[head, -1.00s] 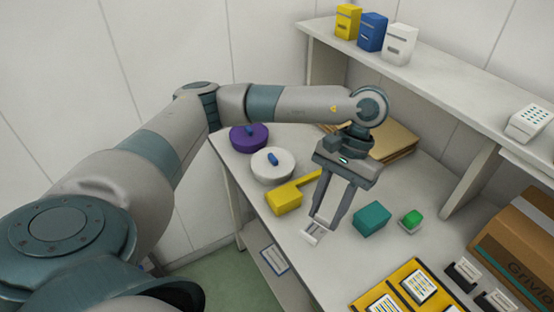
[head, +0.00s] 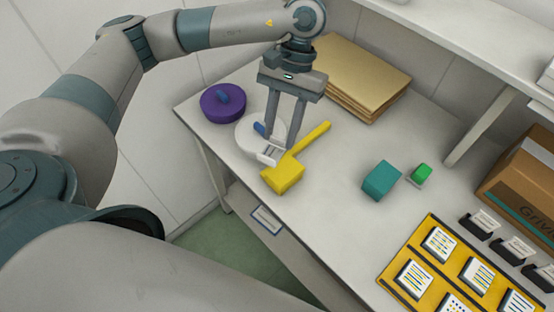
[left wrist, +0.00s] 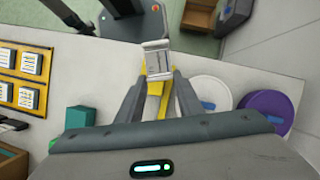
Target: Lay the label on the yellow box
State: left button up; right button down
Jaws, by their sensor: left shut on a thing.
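My left gripper (head: 272,148) is shut on a small white label (head: 266,155) with a grey patch, held at its fingertips. The label also shows in the left wrist view (left wrist: 157,60), between the fingertips. The label looks raised off the table; I cannot tell how high. The yellow block is partly hidden behind the label and fingers in the left wrist view (left wrist: 155,88). No upright yellow box shows now. My right gripper is not visible.
A purple round lid (head: 222,103) and a white round lid (head: 246,130) lie at the left. Brown folders (head: 360,75) are behind. A teal block (head: 381,180), a green piece (head: 422,173), a yellow tray (head: 432,262) of labels and a cardboard box (head: 520,165) are right.

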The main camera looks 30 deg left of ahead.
pick_arm(q)
jog(key=shift+a, duration=0.15)
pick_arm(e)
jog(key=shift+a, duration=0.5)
pick_arm(q)
jog(key=shift+d, duration=0.2)
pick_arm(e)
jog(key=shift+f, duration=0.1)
